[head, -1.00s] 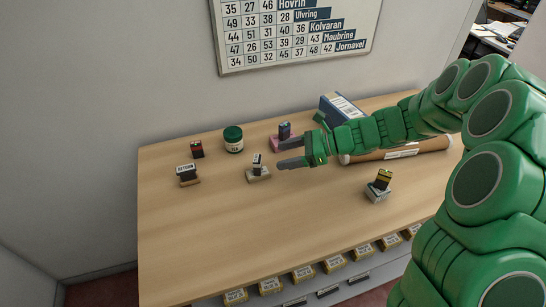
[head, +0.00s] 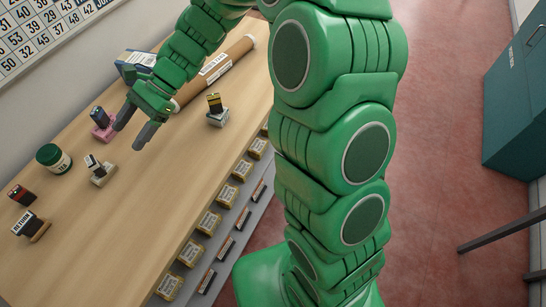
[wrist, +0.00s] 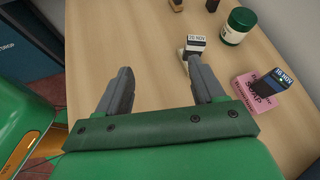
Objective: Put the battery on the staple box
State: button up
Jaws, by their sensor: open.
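A yellow-and-black block (head: 214,102) stands tilted on a small pale grey box (head: 217,118), right of my gripper in the head view. The box looks like the staple box; its print is too small to read. The block could be the battery. A dark block with a red part (head: 21,194) stands on bare wood at the far left and could be the battery too; I cannot tell which. My gripper (head: 125,138) is open and empty above the counter, between the pink pad and the pale box. The wrist view shows its fingers (wrist: 160,67) spread with bare wood between them.
A cardboard tube (head: 218,70) and blue box (head: 137,64) lie behind. Front counter wood is clear.

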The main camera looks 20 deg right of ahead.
jog(key=s+d+r+n+t+h, duration=0.1)
jog(key=s+d+r+n+h, duration=0.1)
jog(key=s+d, duration=0.6)
jog(key=s+d+r+n+t+h, duration=0.1)
jog(key=s+d+n+h, duration=0.4)
jog(key=d, duration=0.8)
jog(key=s+d+r+n+t+h, duration=0.1)
jog(key=s+d+r+n+h, duration=0.2)
jog(key=s+d, duration=0.8)
jog(key=shift+s+r+t+h, duration=0.25)
jog(key=shift+r+t+h, duration=0.1)
jog(key=shift+t+h, duration=0.05)
jog(key=shift+a, duration=0.1)
